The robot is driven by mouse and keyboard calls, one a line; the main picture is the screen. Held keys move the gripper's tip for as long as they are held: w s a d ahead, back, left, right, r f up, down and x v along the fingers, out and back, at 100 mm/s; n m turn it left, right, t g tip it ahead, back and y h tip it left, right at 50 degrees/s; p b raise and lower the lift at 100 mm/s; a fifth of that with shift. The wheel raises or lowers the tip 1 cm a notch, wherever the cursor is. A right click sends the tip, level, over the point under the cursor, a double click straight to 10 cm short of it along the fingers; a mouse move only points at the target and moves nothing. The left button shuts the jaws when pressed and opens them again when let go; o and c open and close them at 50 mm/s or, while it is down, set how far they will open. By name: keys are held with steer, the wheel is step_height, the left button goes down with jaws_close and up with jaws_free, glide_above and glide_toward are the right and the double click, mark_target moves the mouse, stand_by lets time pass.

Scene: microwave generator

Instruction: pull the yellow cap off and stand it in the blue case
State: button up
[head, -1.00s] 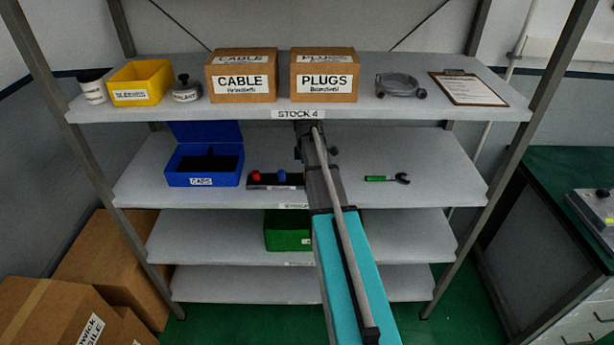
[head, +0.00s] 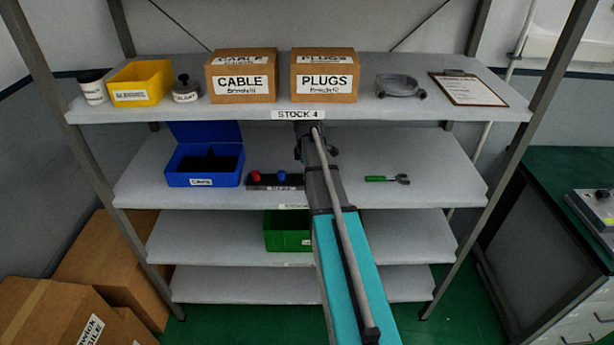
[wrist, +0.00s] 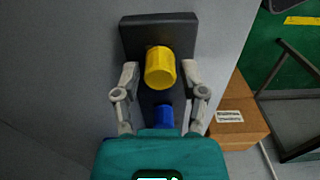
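The yellow cap (wrist: 160,70) stands on a dark rack (wrist: 130,35) in the wrist view. My gripper (wrist: 160,73) is open, with one finger on each side of the yellow cap and a narrow gap visible at each side. A blue cap (wrist: 163,118) is on the same rack, closer to my palm. In the head view the rack (head: 262,187) sits on the second shelf with a red cap (head: 254,176) and the blue cap (head: 282,176); my arm hides the yellow cap and my fingers. The blue case (head: 180,180) stands left of the rack, lid up, its inside dark.
The top shelf above holds cardboard boxes (head: 240,92), a yellow bin (head: 138,95) and a clipboard (head: 468,88). A green bin (head: 285,240) is on the shelf below.

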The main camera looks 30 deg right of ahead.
jaws_close()
steer(key=shift+r, duration=0.15)
steer(key=shift+r+p, duration=0.75)
steer(key=shift+p, duration=0.15)
steer(key=shift+r+p, duration=0.35)
